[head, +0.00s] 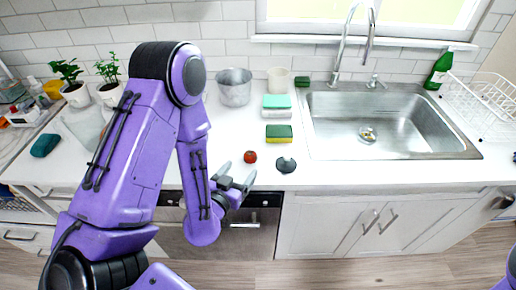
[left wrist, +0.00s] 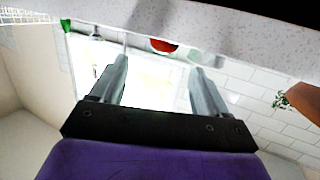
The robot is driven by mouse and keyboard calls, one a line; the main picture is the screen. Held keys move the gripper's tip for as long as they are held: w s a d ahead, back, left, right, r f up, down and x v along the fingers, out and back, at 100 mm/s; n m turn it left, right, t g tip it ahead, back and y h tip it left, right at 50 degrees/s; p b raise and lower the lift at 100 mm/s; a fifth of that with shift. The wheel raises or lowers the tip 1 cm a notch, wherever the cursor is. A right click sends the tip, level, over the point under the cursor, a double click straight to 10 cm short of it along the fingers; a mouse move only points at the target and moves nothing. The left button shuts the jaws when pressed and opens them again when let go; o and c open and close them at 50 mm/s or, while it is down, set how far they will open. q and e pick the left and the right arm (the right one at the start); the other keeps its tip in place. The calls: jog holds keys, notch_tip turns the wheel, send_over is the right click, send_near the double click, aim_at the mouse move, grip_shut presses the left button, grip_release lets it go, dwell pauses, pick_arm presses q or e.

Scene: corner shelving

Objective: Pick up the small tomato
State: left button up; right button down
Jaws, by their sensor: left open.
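The small red tomato (head: 250,157) lies on the white countertop near its front edge, left of a dark round stopper-like item (head: 286,164). My left gripper (head: 236,174) is just in front of and slightly left of the tomato, at the counter edge, open and empty. In the left wrist view the tomato (left wrist: 163,46) shows beyond and between the two spread fingers (left wrist: 160,80), partly cut off by the counter edge. My right gripper is not in view; only a bit of purple arm shows at the lower right.
Sponges (head: 278,133) and a metal pot (head: 234,87) stand behind the tomato. The sink (head: 400,150) is to the right, with a green bottle (head: 439,70) and dish rack (head: 480,100). Potted plants (head: 75,92) stand at left. Cabinets (head: 335,225) are below the counter edge.

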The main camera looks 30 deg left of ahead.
aim_at(247, 160)
pick_arm(q)
jog(key=w+b, duration=0.1)
jog(key=f+b, duration=0.1)
jog(key=b, duration=0.1)
jog(key=shift+w+a, duration=0.2)
jog(key=shift+w, duration=0.2)
jog(key=shift+w+a+r+p, duration=0.15)
jog(key=shift+w+r+p, duration=0.2)
jog(key=shift+w+r, duration=0.05)
jog(key=x, duration=0.2)
jog(key=p+x, duration=0.1)
jog(key=x, duration=0.1)
jog(key=f+p+x, duration=0.1)
jog(key=x, duration=0.1)
jog(key=shift+w+a, duration=0.15)
jog(key=shift+w, duration=0.05)
jog(key=shift+f, duration=0.1)
jog(key=c, duration=1)
jog(key=shift+c, duration=0.2)
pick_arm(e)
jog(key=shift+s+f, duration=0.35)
